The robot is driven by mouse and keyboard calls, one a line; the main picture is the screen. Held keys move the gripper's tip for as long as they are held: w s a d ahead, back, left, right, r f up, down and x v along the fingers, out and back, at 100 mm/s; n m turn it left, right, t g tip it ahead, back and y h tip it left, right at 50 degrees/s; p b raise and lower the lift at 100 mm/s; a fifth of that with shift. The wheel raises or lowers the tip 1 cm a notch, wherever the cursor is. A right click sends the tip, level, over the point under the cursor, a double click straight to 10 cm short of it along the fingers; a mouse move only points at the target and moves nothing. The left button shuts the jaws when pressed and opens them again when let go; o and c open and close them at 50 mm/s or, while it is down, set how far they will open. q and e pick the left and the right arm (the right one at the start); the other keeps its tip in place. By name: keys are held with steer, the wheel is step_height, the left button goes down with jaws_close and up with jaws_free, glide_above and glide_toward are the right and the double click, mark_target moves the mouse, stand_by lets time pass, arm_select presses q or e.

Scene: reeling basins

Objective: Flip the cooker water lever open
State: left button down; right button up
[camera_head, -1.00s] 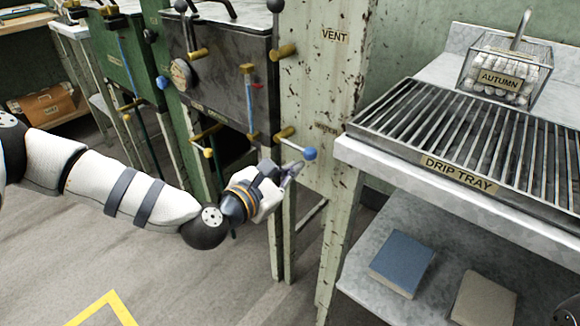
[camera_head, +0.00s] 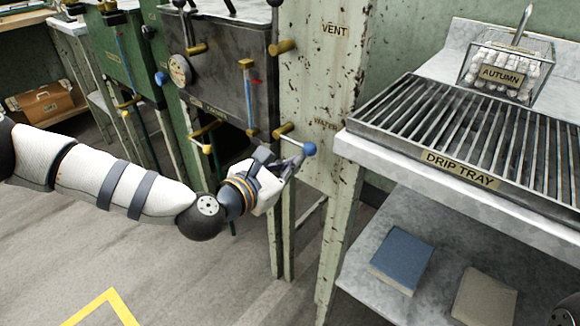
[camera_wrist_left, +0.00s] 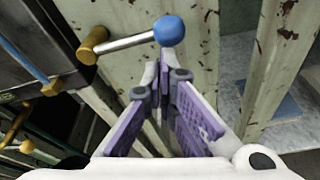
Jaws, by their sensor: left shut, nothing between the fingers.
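The water lever (camera_head: 309,149) has a blue ball at the end of a short metal rod on a brass pivot. It sticks out to the right below the WATER label on the pale, chipped post. In the left wrist view the blue ball (camera_wrist_left: 169,31) and rod show clearly, the rod running left to the brass pivot. My left gripper (camera_head: 296,160) is shut and empty, its fingertips just below the ball. In the left wrist view the fingertips (camera_wrist_left: 160,68) lie under the ball; I cannot tell whether they touch it. My right gripper is not in view.
A blue book (camera_head: 401,257) lies on the shelf below. Other levers and a dark basin (camera_head: 228,80) are at the left.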

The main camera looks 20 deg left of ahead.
arm_select(q)
steer(key=shift+r, duration=0.2)
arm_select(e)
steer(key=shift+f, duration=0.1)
arm_select(q)
steer(key=w+a+r+n+h+b, duration=0.1)
steer(key=a+r+n+h+b, duration=0.3)
steer(key=r+n+b, duration=0.4)
steer(key=shift+w+r+n+g+h+b, duration=0.35)
steer(key=shift+n+b, duration=1.25)
steer(key=shift+n, duration=0.8)
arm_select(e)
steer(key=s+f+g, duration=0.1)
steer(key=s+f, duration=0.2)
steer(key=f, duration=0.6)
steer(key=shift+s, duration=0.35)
arm_select(q)
steer(key=shift+a, duration=0.15)
